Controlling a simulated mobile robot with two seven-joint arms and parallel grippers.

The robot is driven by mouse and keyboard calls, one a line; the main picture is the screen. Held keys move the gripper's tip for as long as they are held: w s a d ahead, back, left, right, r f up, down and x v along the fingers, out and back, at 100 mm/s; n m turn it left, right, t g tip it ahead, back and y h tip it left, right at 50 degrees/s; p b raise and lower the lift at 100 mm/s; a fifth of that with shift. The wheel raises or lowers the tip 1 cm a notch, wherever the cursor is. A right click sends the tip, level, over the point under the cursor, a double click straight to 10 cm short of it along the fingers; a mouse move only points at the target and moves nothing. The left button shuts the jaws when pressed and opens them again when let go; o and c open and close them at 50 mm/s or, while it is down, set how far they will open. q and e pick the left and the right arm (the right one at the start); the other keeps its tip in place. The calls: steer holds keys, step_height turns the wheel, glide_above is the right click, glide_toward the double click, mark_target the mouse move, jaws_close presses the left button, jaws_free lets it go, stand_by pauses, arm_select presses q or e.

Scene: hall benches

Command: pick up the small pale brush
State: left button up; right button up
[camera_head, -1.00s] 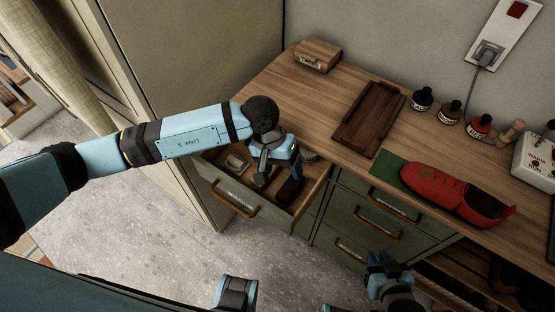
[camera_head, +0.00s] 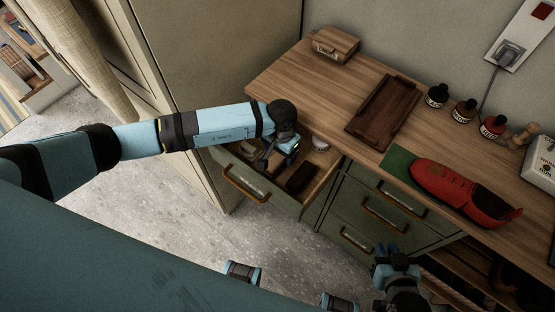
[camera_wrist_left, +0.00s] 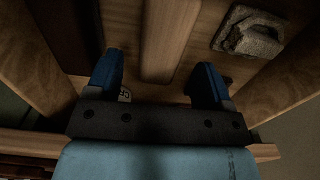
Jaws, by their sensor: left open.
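My left gripper (camera_head: 276,163) is inside the open drawer (camera_head: 284,202), pointing down. In the left wrist view its two fingers (camera_wrist_left: 157,82) are spread apart, with nothing gripped. A smooth, pale-brown wooden piece (camera_wrist_left: 171,38), which looks like the small brush, lies between and just beyond the fingertips. Its far end is cut off by the frame, and I cannot see bristles. In the head view the gripper hides it. My right gripper (camera_head: 393,256) hangs low in front of the cabinet, away from the drawer; its jaw gap is unclear.
The drawer also holds a dark brown block (camera_head: 300,178), a round pale item (camera_head: 320,143) and a rough grey item (camera_wrist_left: 250,32). Drawer walls are close around the left gripper. The bench above carries a dark tray (camera_head: 384,108), a red shoe (camera_head: 455,187) and several bottles.

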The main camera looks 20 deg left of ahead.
mark_target(281, 156)
arm_select(q)
step_height(281, 156, down, 4)
steer(key=shift+w+r, duration=0.15)
steer(key=shift+r, duration=0.1)
steer(key=c, duration=1)
steer(key=shift+r, duration=0.15)
steer(key=shift+r, duration=0.25)
step_height(281, 156, up, 19)
steer(key=shift+r+b, duration=0.15)
steer(key=shift+b, duration=0.65)
